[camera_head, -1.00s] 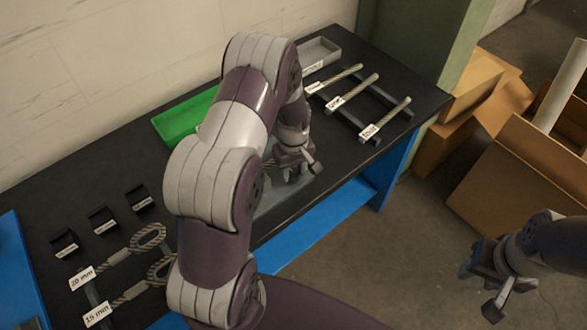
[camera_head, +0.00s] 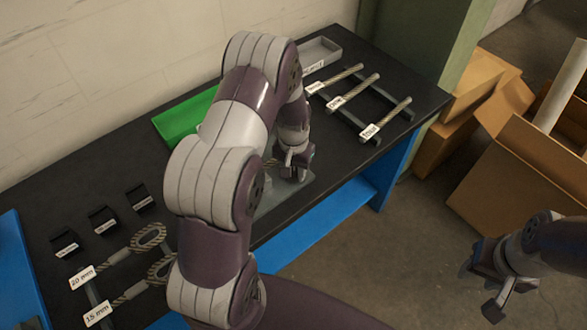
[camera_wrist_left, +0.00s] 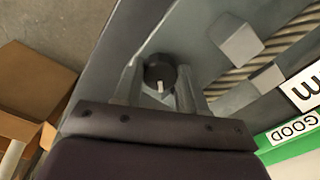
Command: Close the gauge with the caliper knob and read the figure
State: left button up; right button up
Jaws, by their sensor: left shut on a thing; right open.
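My left gripper (camera_head: 298,168) is over the grey gauge plate (camera_head: 270,202) at the table's front edge. In the left wrist view, the fingers of my left gripper (camera_wrist_left: 159,88) are shut on the round dark caliper knob (camera_wrist_left: 158,68), which has a white mark. Grey jaw blocks (camera_wrist_left: 237,42) stand on the gauge beside a twisted rope (camera_wrist_left: 285,40). The rope's end is partly hidden by my arm in the head view. I cannot read a figure; only a cut-off "m" label and "GOOD" show. My right gripper (camera_head: 492,288) is open and empty, off the table at the right.
A green tray (camera_head: 183,118) and a grey tray (camera_head: 322,55) are at the back. Several labelled ropes lie on racks at right (camera_head: 352,92) and front left (camera_head: 150,238). Black holders (camera_head: 103,221) stand at left. Cardboard boxes (camera_head: 510,170) stand beyond the table.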

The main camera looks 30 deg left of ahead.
pick_arm(q)
jog(key=m, duration=0.7)
jog(key=shift+w+a+r, duration=0.1)
jog(key=shift+w, duration=0.1)
jog(key=m, duration=0.4)
jog(key=shift+m, duration=1.8)
jog(key=o, duration=1.1)
jog(key=shift+c, duration=0.2)
jog(key=shift+s, duration=0.1)
